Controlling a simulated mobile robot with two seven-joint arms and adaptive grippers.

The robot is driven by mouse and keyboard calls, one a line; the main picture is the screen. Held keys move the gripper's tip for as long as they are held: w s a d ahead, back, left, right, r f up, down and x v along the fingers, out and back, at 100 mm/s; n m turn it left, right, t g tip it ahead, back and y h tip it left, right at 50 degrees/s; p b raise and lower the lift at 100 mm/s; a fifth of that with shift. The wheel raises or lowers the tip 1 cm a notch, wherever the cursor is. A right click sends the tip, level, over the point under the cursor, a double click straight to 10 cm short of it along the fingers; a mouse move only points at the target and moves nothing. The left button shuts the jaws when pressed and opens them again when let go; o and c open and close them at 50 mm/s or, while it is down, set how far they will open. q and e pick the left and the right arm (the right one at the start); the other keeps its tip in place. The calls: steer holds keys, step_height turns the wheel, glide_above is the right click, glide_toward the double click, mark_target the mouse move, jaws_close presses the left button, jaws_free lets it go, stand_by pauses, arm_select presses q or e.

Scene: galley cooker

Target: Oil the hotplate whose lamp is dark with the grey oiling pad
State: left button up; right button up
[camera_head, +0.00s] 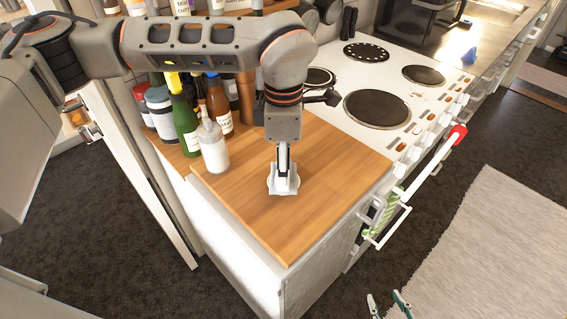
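The cooker top (336,134) is white, with round dark hotplates: a large front one (376,108), a smaller right one (424,75), a back one (366,52) with a ring of light dots, and a left one (319,77) partly behind my arm. Small lamps (402,147) line its front edge; I cannot tell which is dark. My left gripper (283,168) points down over the wooden worktop, at a pale grey piece (284,187), seemingly the oiling pad. Its fingers are mostly hidden. My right gripper (388,304) shows only two separated fingertips at the bottom edge, apparently empty.
On the wooden worktop (330,170), a white squeeze bottle (213,148), a green bottle (185,118) and several jars stand left of my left wrist. A red-ended rail (457,135) runs along the cooker's front. The worktop's front right part is clear.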

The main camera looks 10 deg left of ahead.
arm_select(q)
steer(key=shift+f, duration=0.45)
stand_by(0.4)
steer(key=shift+f+b, duration=0.1)
steer(key=shift+b, duration=0.25)
stand_by(0.8)
steer(key=shift+r+p, duration=1.2)
steer(key=shift+r, duration=0.85)
steer(key=shift+r+p, duration=0.8)
steer(key=shift+r, duration=0.7)
